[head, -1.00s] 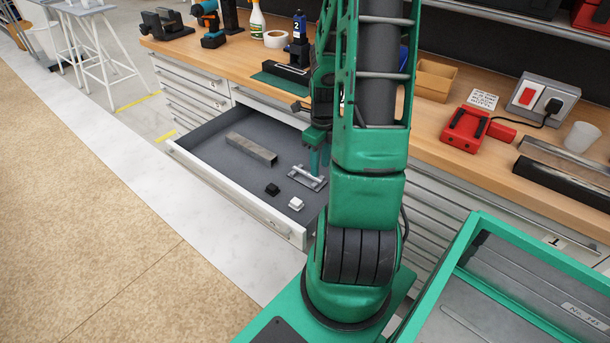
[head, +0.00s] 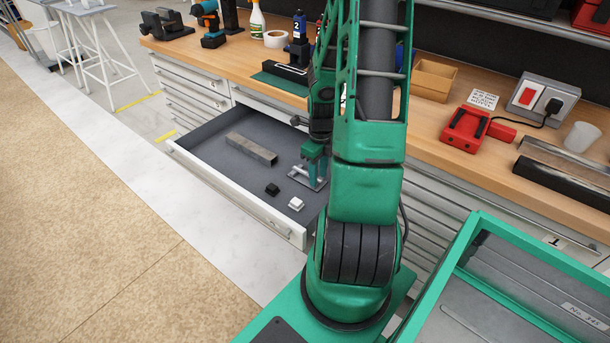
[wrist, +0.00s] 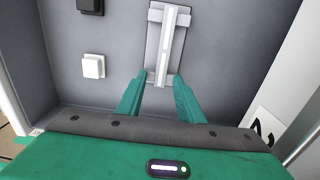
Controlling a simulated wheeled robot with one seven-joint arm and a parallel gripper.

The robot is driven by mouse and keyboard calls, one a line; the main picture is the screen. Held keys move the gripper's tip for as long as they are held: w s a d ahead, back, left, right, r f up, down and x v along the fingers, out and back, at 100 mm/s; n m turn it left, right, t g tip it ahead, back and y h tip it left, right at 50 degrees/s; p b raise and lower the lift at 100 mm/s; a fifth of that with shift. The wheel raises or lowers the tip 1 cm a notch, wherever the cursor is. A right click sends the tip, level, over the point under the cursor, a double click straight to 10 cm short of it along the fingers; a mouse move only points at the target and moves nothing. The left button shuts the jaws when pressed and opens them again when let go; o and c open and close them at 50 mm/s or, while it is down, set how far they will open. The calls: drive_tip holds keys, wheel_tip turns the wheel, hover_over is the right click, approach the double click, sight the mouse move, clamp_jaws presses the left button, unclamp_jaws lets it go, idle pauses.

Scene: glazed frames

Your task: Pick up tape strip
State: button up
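A pale narrow strip (wrist: 165,45), which looks like the tape strip, runs lengthwise along a grey metal plate (wrist: 179,38) in the open drawer. In the head view the plate (head: 298,170) lies near the drawer's right side, partly hidden by my fingers. My gripper (wrist: 158,76) is open and empty. Its two green fingers point at the near end of the plate, one on each side of the strip's line. In the head view my gripper (head: 317,178) is low in the drawer, over the plate. I cannot tell if it touches.
A white block (head: 296,203) and a black block (head: 272,189) lie in the drawer (head: 205,150) beside the plate. A long grey bar (head: 251,149) lies farther back. The drawer walls surround them. The workbench (head: 235,57) above holds tools.

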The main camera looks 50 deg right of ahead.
clamp_jaws()
drive_tip(key=shift+r, duration=0.45)
wheel_tip(320, 180, up, 4)
drive_tip(key=shift+f, duration=0.15)
drive_tip(key=a+r, duration=1)
drive_tip(key=a, duration=0.1)
drive_tip(key=shift+s+a+r, duration=0.2)
drive_tip(key=shift+s+a, duration=0.1)
idle(0.3)
